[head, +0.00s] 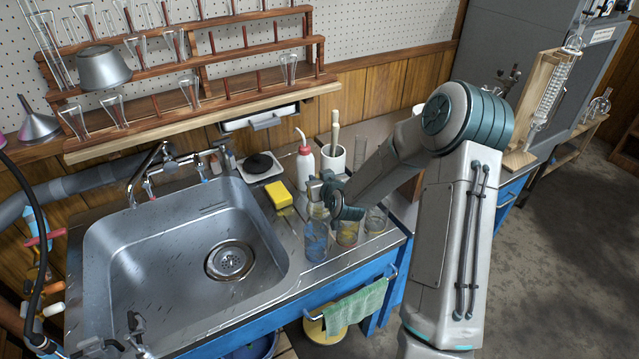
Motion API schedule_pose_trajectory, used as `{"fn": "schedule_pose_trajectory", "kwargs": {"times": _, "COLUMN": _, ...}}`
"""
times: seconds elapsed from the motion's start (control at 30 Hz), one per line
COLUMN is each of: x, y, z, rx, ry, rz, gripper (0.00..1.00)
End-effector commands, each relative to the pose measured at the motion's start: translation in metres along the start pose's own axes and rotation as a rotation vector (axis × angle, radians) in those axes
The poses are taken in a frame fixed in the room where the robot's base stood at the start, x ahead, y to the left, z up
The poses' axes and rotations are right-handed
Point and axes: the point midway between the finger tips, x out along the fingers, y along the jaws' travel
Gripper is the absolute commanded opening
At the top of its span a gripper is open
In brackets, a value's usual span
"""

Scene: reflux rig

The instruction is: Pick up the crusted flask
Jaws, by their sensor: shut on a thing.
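Several glass vessels stand close together on the counter to the right of the sink. The left one, a clear glass flask (316,243) with a bluish lower part, is directly below my gripper (319,196). My gripper is shut at this flask's upper end, and the fingers are small and partly hidden by the wrist. A vessel with yellowish contents (347,234) is just to its right, and another clear one (376,219) is farther right. Crust on the glass is too small to make out clearly. I cannot tell whether the held flask touches the counter.
The steel sink (150,270) is left of the flasks. A yellow sponge (279,195), a red-topped wash bottle (304,165) and a white brush pot (333,160) stand behind. A wooden glassware rack (215,95) is on the wall. A green towel (355,306) hangs in front.

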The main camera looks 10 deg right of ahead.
Motion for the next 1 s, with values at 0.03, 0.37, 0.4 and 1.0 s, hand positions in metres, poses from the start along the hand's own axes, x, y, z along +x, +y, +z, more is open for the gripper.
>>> {"fn": "schedule_pose_trajectory", "kwargs": {"times": 0.03, "x": -0.002, "y": 0.000, "z": -0.005, "rx": -0.002, "ry": 0.003, "rz": 0.000, "gripper": 0.00}}
{"fn": "schedule_pose_trajectory", "kwargs": {"times": 0.37, "x": -0.014, "y": 0.000, "z": -0.034, "rx": -0.002, "ry": 0.004, "rz": 0.001, "gripper": 0.00}}
{"fn": "schedule_pose_trajectory", "kwargs": {"times": 0.4, "x": -0.015, "y": 0.000, "z": -0.038, "rx": -0.001, "ry": 0.004, "rz": 0.001, "gripper": 0.00}}
{"fn": "schedule_pose_trajectory", "kwargs": {"times": 1.0, "x": -0.032, "y": 0.000, "z": -0.078, "rx": -0.001, "ry": 0.002, "rz": 0.000, "gripper": 0.00}}
